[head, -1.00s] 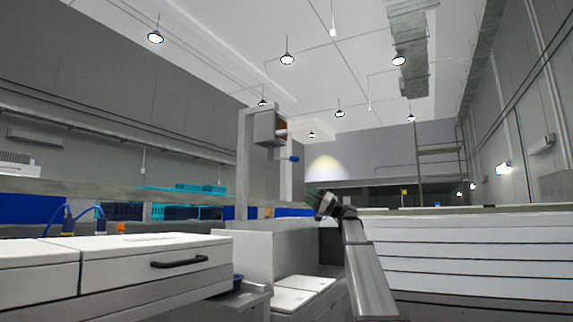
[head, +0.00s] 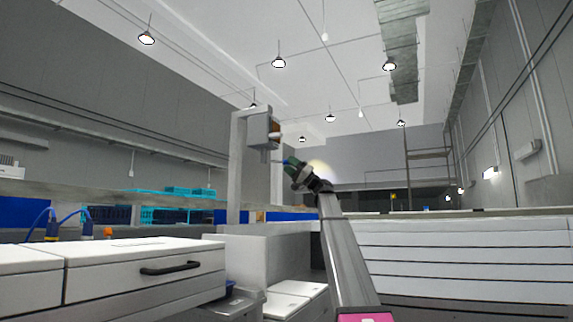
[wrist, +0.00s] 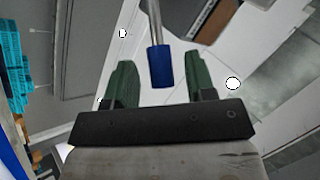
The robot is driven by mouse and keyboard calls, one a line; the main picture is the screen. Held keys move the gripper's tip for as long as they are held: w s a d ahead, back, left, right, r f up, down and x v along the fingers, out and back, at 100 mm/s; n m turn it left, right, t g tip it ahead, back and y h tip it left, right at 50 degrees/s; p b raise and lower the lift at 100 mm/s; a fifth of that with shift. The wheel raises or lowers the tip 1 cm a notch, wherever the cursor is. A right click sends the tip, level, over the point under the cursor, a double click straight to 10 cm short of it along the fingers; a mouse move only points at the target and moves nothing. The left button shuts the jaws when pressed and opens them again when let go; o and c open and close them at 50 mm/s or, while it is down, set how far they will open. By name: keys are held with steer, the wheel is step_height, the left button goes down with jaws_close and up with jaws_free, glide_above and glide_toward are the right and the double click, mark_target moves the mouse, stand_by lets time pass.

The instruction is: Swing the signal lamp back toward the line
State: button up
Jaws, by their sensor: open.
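The signal lamp (head: 258,131) is a grey box with an orange face on its right side, mounted high on a pale post (head: 234,170). A metal rod with a blue grip (wrist: 159,66) shows in the wrist view, and it is mostly hidden by my gripper in the head view. My gripper (head: 287,161) is raised just below and right of the lamp. In the wrist view its two green fingers (wrist: 158,80) are open, one on each side of the blue grip, with a visible gap on both sides.
A white cabinet with a black handle (head: 170,268) stands at the front left. Teal crates (head: 185,192) sit behind it. A white slatted side (head: 460,258) fills the lower right. The air right of my arm is clear.

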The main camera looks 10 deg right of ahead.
steer(key=shift+x, duration=1.15)
jaws_close()
steer(key=shift+s, duration=0.1)
steer(key=shift+s, duration=0.1)
